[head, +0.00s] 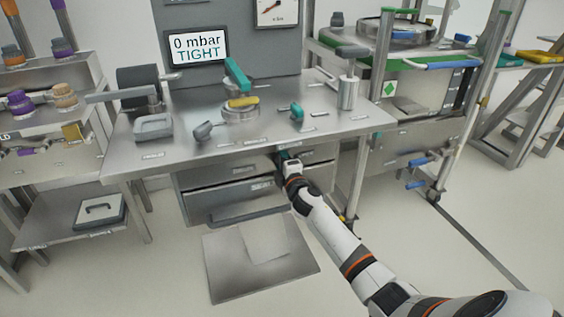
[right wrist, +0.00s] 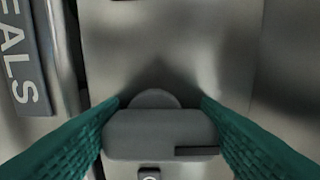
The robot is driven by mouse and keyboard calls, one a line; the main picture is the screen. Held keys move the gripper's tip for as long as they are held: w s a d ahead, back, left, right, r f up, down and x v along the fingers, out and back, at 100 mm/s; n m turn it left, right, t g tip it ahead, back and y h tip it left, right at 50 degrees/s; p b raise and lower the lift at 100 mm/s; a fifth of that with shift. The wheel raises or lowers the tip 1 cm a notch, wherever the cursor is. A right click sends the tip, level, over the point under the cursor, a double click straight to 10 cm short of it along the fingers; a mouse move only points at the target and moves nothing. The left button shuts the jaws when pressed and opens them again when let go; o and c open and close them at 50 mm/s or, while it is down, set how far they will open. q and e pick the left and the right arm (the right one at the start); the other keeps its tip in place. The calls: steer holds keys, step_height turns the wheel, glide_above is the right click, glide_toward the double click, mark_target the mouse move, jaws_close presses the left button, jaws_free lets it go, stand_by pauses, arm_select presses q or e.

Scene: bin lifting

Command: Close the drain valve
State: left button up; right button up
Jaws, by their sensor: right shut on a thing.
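My right gripper (head: 284,156) is at the front edge of the steel bench, by the top drawer front. In the right wrist view its teal fingers (right wrist: 160,130) are on both sides of a grey blocky handle (right wrist: 150,143) with a rounded part behind it, and are shut on it. In the head view the gripper hides this handle. I cannot tell from a label whether it is the drain valve. A teal lever (head: 297,111) and a grey lever (head: 203,131) stand on the bench top. My left gripper is not in view.
A screen (head: 198,48) reads "0 mbar TIGHT". A grey tray (head: 153,128) and a yellow-topped round fitting (head: 240,106) are on the bench (head: 340,122). A drawer (head: 235,170) is below the bench top. A steel plate (head: 225,270) lies on the floor in front. A wheeled cart stands at right.

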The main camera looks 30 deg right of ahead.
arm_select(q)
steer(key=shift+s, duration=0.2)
arm_select(e)
steer(key=shift+f, duration=0.1)
steer(key=o, duration=1)
steer(key=shift+s, duration=0.25)
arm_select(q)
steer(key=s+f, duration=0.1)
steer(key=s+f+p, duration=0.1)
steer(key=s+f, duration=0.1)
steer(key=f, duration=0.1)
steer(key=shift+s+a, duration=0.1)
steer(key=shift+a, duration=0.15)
arm_select(e)
steer(key=v, duration=1.1)
steer(key=shift+s+a, duration=0.2)
steer(key=shift+s, duration=0.05)
